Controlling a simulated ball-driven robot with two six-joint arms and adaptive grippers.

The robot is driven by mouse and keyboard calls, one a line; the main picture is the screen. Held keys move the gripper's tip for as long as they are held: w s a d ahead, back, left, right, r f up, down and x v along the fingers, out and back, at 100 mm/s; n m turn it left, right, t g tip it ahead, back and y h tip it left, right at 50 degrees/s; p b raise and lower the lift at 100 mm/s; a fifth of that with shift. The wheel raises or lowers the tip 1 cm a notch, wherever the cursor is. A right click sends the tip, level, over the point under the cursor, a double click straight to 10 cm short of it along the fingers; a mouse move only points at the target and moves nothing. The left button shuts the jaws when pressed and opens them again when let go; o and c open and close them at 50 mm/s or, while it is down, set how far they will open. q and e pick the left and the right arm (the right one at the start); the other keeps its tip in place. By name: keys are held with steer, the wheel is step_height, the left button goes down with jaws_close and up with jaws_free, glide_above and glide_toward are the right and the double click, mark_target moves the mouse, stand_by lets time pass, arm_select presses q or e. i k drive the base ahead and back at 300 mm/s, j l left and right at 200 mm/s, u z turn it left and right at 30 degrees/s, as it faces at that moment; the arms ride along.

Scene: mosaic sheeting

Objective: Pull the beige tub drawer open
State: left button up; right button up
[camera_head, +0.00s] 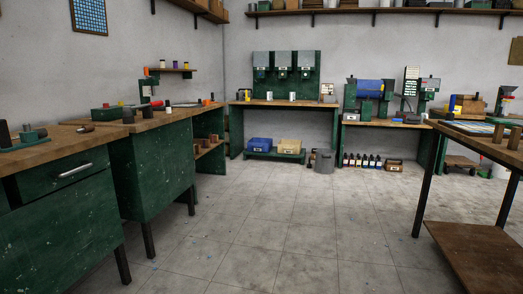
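A beige tub (285,146) sits on a low green stand (268,155) under the bench at the back wall. A small pale label shows on its front; it is too small to read. A blue tub (260,145) sits to its left on the same stand. From here I cannot tell whether the beige tub is pulled out at all. Neither of my grippers is in view.
A grey bin (324,160) stands right of the stand, with several dark bottles (362,160) beyond it. Green workbenches (150,163) line the left; a wooden table (494,148) stands at right. The tiled floor (275,220) between them is clear.

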mark_target(285, 146)
steer(key=i+j, duration=0.1)
steer(key=i, duration=8.9)
steer(key=j+u, duration=0.05)
steer(key=j, duration=0.25)
